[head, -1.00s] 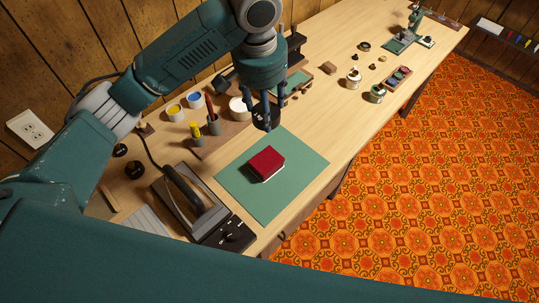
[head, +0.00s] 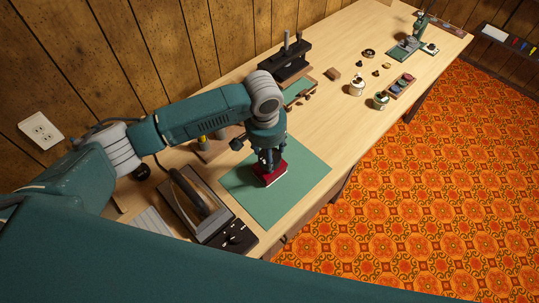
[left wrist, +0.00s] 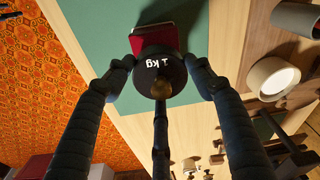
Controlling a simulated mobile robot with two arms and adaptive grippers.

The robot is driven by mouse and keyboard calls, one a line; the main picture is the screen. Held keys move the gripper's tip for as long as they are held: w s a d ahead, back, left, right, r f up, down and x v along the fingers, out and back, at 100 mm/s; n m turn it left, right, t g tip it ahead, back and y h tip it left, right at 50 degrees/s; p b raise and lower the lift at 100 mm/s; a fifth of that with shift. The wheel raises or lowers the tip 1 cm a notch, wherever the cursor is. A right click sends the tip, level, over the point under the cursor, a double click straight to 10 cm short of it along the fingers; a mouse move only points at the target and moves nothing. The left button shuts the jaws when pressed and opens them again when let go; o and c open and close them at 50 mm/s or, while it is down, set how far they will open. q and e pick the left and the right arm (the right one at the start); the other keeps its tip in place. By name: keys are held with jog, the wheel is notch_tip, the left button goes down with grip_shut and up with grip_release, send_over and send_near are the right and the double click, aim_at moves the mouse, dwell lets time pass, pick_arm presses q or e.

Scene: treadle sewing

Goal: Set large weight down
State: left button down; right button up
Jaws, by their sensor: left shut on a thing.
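My left gripper (head: 267,162) is shut on the large weight (left wrist: 157,72), a dark round weight marked "1 kg" in the left wrist view. In the head view the fingers mostly hide the weight. It sits directly over the red book (head: 277,178), which also shows behind the weight in the left wrist view (left wrist: 172,14). I cannot tell whether the weight touches the book. The book lies on the green mat (head: 305,170). My right gripper is not in view.
A flat press-like device with a curved handle (head: 201,205) stands left of the mat on the wooden table (head: 335,100). A dark screw press (head: 287,60) stands behind. Small jars (head: 357,88) lie further right. The mat's right part is clear.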

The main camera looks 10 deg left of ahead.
pick_arm(q)
jog(key=shift+w+f, duration=0.15)
jog(key=shift+f, duration=0.65)
jog(key=c, duration=0.7)
grip_release()
jog(key=shift+f, duration=0.15)
jog(key=shift+s, duration=0.2)
jog(key=r, duration=0.4)
jog(key=s+r, duration=0.1)
jog(key=r, duration=0.3)
jog(key=r+b, duration=0.1)
jog(key=r, duration=0.3)
jog(key=shift+s+a+r, duration=0.1)
jog(key=shift+s+a, duration=0.05)
